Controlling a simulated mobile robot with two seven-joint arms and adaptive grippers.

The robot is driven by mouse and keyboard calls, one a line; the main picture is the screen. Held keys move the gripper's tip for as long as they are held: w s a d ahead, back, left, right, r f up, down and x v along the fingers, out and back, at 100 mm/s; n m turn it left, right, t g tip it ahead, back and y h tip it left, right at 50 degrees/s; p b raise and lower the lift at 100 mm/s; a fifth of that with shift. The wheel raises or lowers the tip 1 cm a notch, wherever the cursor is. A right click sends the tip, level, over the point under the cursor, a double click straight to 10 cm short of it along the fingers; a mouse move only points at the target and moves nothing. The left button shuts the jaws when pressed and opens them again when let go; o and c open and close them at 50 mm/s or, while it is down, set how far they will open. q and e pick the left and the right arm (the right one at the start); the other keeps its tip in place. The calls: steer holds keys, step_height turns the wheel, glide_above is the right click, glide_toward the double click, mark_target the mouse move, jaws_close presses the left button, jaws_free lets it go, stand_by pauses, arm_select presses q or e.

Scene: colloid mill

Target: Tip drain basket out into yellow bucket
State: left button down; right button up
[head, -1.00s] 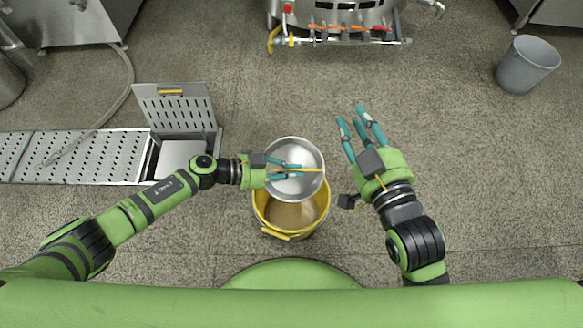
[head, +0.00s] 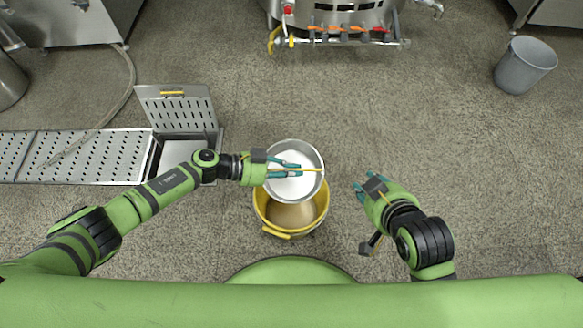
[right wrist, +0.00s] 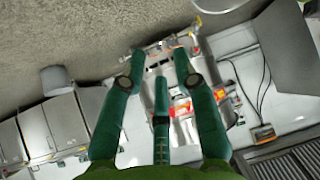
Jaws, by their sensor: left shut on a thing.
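The drain basket (head: 308,158) is a round silver metal pan with a thin yellow bar handle across its mouth. My left gripper (head: 299,170) is shut on that handle and holds the basket over the back part of the yellow bucket (head: 264,218). The basket's mouth faces up toward the head camera, and it hides the bucket's far rim. The visible bucket interior is tan toward the bottom. I cannot tell the gap between basket and bucket. My right gripper (head: 361,188) is to the right of both, apart from them. In the right wrist view its fingers (right wrist: 160,75) are spread and empty.
An open floor drain (head: 169,160) with its slotted cover (head: 180,116) raised is at left, beside perforated channel plates (head: 75,157). A grey bin (head: 525,65) stands at the far right. A steel machine (head: 335,18) with valves is at the back. The middle floor is clear.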

arm_select(q)
steer(key=shift+r+n+g+p, duration=0.4)
steer(key=shift+p, duration=0.15)
steer(key=shift+w+r+n+g+p, duration=0.1)
steer(key=shift+r+n+g+p, duration=0.4)
steer(key=shift+n+p, duration=0.25)
arm_select(e)
steer(key=s+d+f+g+h, duration=0.1)
steer(key=s+d+f+g, duration=0.2)
steer(key=s+f+g, duration=0.2)
steer(key=s+f, duration=0.2)
steer(key=s, duration=0.1)
steer(key=shift+f+m, duration=0.15)
steer(key=shift+m, duration=0.15)
